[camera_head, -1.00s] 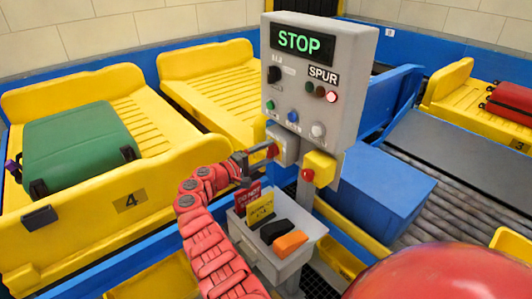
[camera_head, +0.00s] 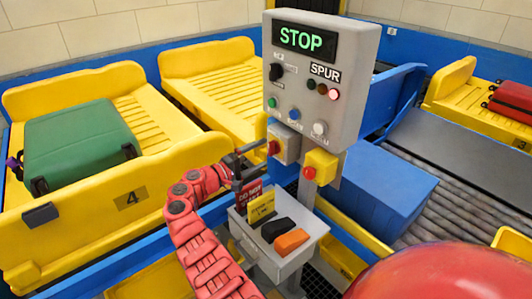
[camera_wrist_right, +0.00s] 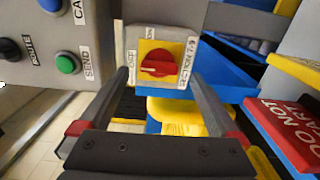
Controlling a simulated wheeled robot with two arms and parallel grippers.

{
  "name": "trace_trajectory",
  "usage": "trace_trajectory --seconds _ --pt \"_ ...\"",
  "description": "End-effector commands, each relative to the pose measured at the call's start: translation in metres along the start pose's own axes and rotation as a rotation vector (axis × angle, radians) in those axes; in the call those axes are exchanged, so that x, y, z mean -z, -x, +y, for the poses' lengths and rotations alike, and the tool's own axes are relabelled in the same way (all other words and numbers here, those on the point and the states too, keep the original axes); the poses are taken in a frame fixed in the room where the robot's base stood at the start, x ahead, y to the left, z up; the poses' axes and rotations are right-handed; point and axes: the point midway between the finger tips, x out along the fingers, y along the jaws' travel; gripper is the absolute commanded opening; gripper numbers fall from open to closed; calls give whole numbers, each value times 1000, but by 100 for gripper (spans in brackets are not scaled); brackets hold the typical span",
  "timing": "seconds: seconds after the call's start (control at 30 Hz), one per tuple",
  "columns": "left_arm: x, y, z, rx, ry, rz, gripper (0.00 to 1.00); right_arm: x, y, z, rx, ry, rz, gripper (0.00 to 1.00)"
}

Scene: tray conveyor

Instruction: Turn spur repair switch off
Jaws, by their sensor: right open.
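The repair switch is a red rotary knob (camera_wrist_right: 158,63) on a yellow plate, on the grey switch box (camera_wrist_right: 160,50). In the wrist view its pale mark lies level and points left, towards what looks like the OFF label; ON is above. In the head view, the red knob (camera_head: 273,147) shows on the side of the small box (camera_head: 285,144) under the control panel (camera_head: 318,75). My right gripper (camera_head: 252,153) is open in front of it. In the wrist view its fingers stand apart either side of the knob, seemingly short of it. My left gripper is not in view.
The panel reads STOP with a red SPUR lamp (camera_head: 333,94) lit. Below are a yellow box with a red button (camera_head: 309,172) and a grey holder (camera_head: 275,247) with red and yellow cards.

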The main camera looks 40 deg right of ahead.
Motion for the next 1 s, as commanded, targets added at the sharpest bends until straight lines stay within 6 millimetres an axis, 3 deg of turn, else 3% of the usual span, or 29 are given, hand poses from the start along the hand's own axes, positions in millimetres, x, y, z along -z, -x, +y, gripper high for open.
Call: trace_trajectory --seconds 0.3,0.5,0.7,1.0 --pt "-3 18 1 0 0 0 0 2 87 -3 3 -3 7 98" --pt "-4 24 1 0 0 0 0 2 125 -1 2 -3 6 98" --pt "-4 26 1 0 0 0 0 0 140 -1 1 -1 3 98" --pt "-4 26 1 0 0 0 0 1 141 0 1 -2 3 98"
